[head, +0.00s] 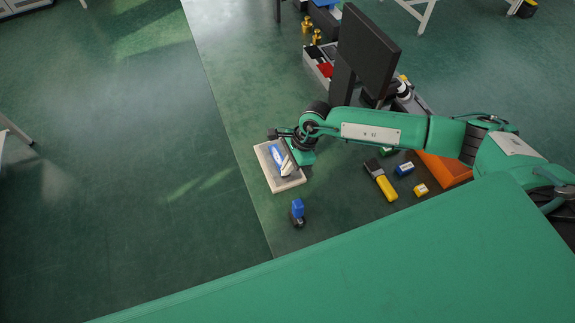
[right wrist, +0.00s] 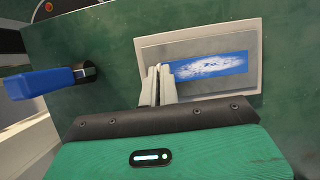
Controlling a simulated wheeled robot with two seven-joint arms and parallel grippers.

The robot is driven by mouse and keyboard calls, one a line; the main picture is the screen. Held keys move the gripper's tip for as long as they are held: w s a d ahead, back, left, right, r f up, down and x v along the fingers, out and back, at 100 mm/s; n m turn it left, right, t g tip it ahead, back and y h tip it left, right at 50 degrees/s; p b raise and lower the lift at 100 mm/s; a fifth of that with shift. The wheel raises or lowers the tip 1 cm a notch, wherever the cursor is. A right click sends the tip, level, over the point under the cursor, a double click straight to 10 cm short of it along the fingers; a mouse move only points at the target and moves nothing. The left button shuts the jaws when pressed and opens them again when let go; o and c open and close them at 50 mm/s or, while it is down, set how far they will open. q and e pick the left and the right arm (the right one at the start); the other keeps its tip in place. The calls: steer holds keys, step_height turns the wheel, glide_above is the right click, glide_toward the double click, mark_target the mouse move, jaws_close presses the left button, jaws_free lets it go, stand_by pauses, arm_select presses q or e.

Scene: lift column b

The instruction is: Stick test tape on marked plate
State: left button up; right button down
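The plate (head: 292,181) is a grey panel on a pale base near the table's left edge; a blue strip with a speckled white patch (right wrist: 210,67) lies across it. In the right wrist view, the grey panel (right wrist: 155,52) shows around this strip. My right gripper (head: 287,163) is over the plate. Its two pale fingers (right wrist: 159,86) are together at the left end of the strip, with nothing clearly visible between them. I cannot tell whether they touch the plate. No separate piece of tape can be made out. My left gripper is out of view.
A blue-handled tool in a black holder (head: 297,210) stands in front of the plate. A yellow and black tool (head: 383,183), small blue (head: 404,168) and yellow (head: 420,189) boxes and an orange bin (head: 444,168) lie right. A dark monitor (head: 368,50) stands behind.

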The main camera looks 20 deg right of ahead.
steer(key=shift+f+b, duration=0.45)
stand_by(0.4)
steer(key=c, duration=2.1)
jaws_free()
steer(key=o, duration=0.5)
steer(key=b+v, duration=0.3)
steer(key=v, duration=1.1)
